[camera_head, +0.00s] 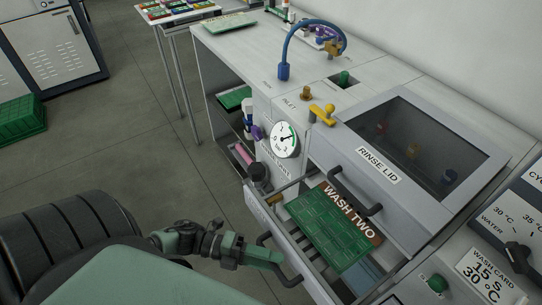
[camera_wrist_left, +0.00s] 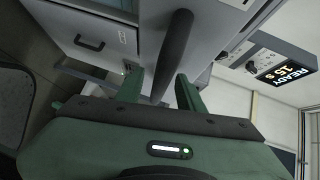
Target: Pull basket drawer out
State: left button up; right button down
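The drawer (camera_head: 262,213) stands partly out of the grey cabinet under the rinse lid. A green gridded panel (camera_head: 325,228) with a brown "WASH TWO" strip lies inside it. The drawer front has a dark bar handle (camera_head: 289,272), which also shows in the left wrist view (camera_wrist_left: 177,45). My left gripper (camera_head: 268,257) is at this handle. In the left wrist view its two green fingers (camera_wrist_left: 160,82) are apart, with the bar between them and a gap visible, so it looks open. My right gripper is in neither view.
The rinse lid (camera_head: 425,150) with its own dark handle (camera_head: 352,190) is closed above the drawer. A gauge (camera_head: 284,140) and a yellow valve (camera_head: 322,114) are to its left. A green crate (camera_head: 22,118) stands on the floor at left; floor between is clear.

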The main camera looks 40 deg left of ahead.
pick_arm(q)
jog(key=b+v, duration=0.1)
jog(key=v, duration=0.6)
jog(key=shift+a, duration=0.35)
jog(key=shift+s, duration=0.1)
